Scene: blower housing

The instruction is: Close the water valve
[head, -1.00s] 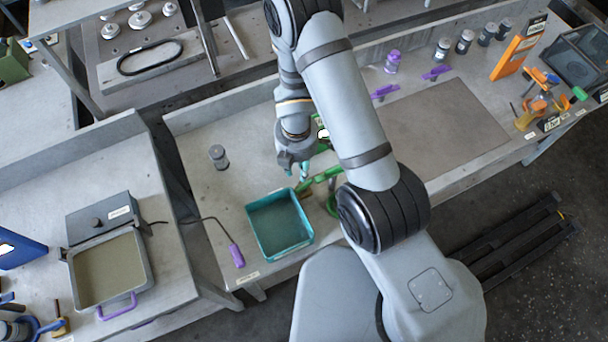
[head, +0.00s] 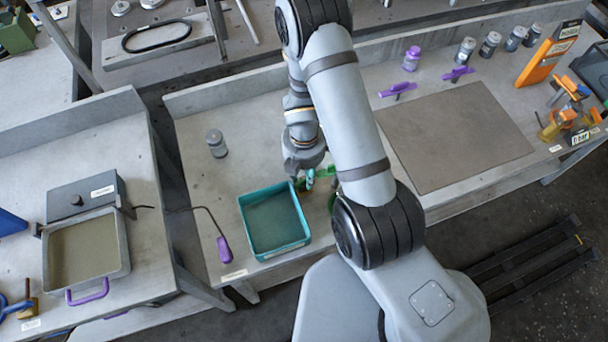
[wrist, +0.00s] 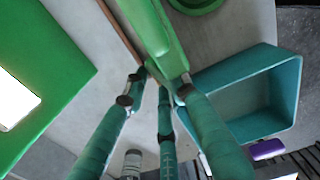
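A green lever (wrist: 163,38), apparently the water valve's handle, lies between my fingers and the teal basin in the wrist view. In the head view the green part (head: 322,172) shows just right of my gripper, partly hidden by my arm. My gripper (head: 308,182) points down at the lever's near end, above the bench beside the basin. In the wrist view the teal fingertips of my gripper (wrist: 163,88) are close around the lever's end. Whether they touch or clamp it is unclear. A round green part (wrist: 196,3) shows at the top edge.
The teal basin (head: 243,212) stands close left of my gripper in the head view. A grey jar (head: 216,144) stands behind it. A large green panel with a white patch (wrist: 45,45) fills the wrist view's left. A flat brown mat (head: 455,135) lies to the right.

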